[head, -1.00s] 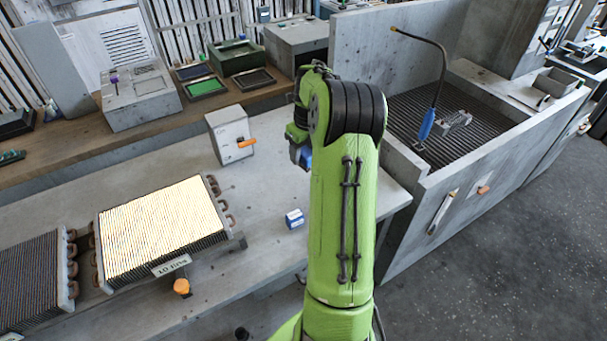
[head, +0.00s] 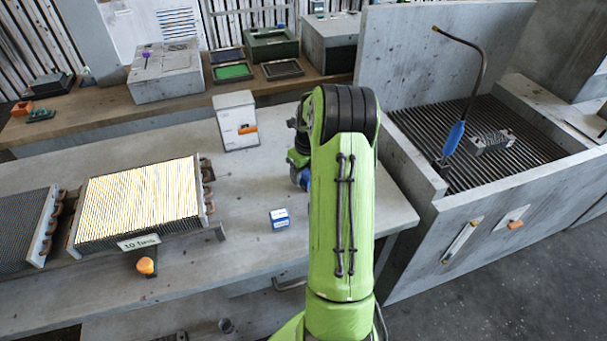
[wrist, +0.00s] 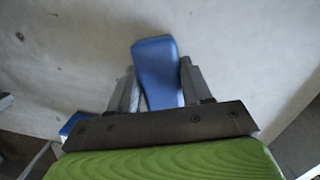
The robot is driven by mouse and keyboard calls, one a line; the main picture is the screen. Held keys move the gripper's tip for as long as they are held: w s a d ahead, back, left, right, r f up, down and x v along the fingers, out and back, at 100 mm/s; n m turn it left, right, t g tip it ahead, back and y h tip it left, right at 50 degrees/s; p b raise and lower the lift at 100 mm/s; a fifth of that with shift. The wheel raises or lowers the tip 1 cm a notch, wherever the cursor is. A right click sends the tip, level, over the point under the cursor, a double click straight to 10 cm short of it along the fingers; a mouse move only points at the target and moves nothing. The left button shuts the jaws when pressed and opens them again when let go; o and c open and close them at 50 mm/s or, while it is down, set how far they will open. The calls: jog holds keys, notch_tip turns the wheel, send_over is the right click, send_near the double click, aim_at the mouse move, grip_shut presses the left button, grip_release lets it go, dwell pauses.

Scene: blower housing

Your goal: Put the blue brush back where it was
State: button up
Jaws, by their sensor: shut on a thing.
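The blue brush (wrist: 156,72) is between the two fingers of my gripper (wrist: 160,85) in the wrist view. Only its blue, rounded handle shows; bristles are not visible. My gripper is shut on it, above a pale grey surface. In the head view my green arm hides most of the gripper, and a small blue piece of the brush (head: 304,180) shows left of the arm, over the grey bench (head: 250,180). I cannot tell whether the brush touches the bench.
A small blue-and-white box (head: 279,218) lies on the bench left of my arm. A finned coil (head: 140,200) is at left. A walled grated basin (head: 400,165) with a blue-handled gooseneck (head: 453,138) is at right.

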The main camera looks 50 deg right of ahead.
jog(key=shift+f, duration=0.15)
jog(key=o, duration=1)
